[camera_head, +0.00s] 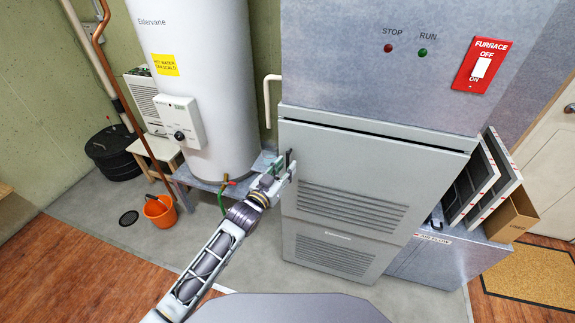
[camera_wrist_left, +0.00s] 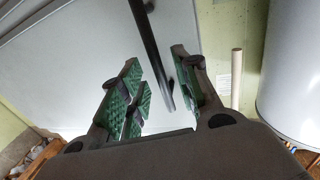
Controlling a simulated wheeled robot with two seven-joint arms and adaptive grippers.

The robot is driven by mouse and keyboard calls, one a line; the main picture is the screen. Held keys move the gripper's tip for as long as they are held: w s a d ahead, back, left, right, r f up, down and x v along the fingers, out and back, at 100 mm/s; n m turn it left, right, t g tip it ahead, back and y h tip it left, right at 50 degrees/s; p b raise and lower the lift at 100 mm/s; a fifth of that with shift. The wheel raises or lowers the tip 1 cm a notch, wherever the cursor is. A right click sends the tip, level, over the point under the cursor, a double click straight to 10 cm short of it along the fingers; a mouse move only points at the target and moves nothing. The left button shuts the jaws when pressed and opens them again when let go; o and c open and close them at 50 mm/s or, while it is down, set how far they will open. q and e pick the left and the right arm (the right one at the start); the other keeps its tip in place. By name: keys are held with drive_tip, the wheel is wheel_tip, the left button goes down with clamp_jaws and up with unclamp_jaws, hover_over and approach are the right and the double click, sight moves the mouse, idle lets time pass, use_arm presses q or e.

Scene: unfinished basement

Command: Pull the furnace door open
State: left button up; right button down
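The furnace door (camera_head: 345,165) is a grey panel with louvres on the lower front of the furnace. A dark gap runs along its top edge; I cannot tell whether it is fully closed or slightly ajar. My left gripper (camera_head: 286,164) is at the door's left side. In the left wrist view, the door's dark bar handle (camera_wrist_left: 150,50) runs between the two green-padded fingers of my left gripper (camera_wrist_left: 162,92). The fingers are apart, with the bar nearer the right finger and a clear space to the left one. In the head view the gripper largely hides the handle. My right gripper is out of view.
A white water heater (camera_head: 200,60) stands left of the furnace. An orange bucket (camera_head: 160,211) and a black lidded basin (camera_head: 112,150) are on the floor at left. Filters (camera_head: 485,180) and a cardboard box (camera_head: 512,215) are at right. Floor before the door looks clear.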

use_arm(q)
drive_tip(key=shift+x, duration=1.05)
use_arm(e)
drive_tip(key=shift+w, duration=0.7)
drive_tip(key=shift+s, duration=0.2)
use_arm(q)
clamp_jaws()
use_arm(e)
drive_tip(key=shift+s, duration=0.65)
